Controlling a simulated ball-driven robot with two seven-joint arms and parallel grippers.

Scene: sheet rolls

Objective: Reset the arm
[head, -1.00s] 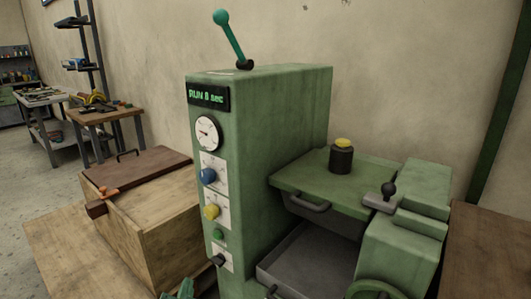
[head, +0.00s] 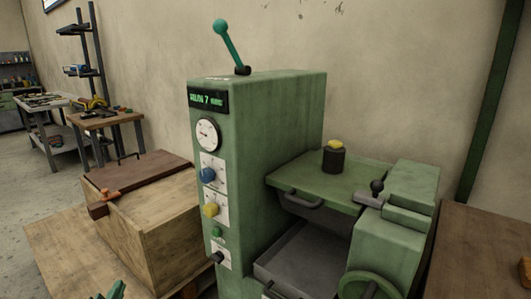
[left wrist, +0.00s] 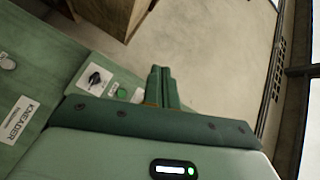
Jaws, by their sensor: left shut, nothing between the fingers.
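My left gripper (head: 115,291) shows only as a small green tip at the bottom edge of the head view, left of the green machine (head: 262,130). In the left wrist view its two green fingers (left wrist: 162,88) are together and empty, close to the machine's control panel. The lever (head: 228,42) on top of the machine stands up, leaning left. The display (head: 208,100) seems to read "RUN 7 sec". My right gripper cannot be made out.
A wooden crate (head: 165,235) with a brown lid stands left of the machine. A dark weight with a yellow top (head: 334,157) sits on the green lid (head: 310,185), above a grey tray (head: 300,250). A handwheel (head: 370,284) is at front right. A brown tabletop (head: 480,240) lies right.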

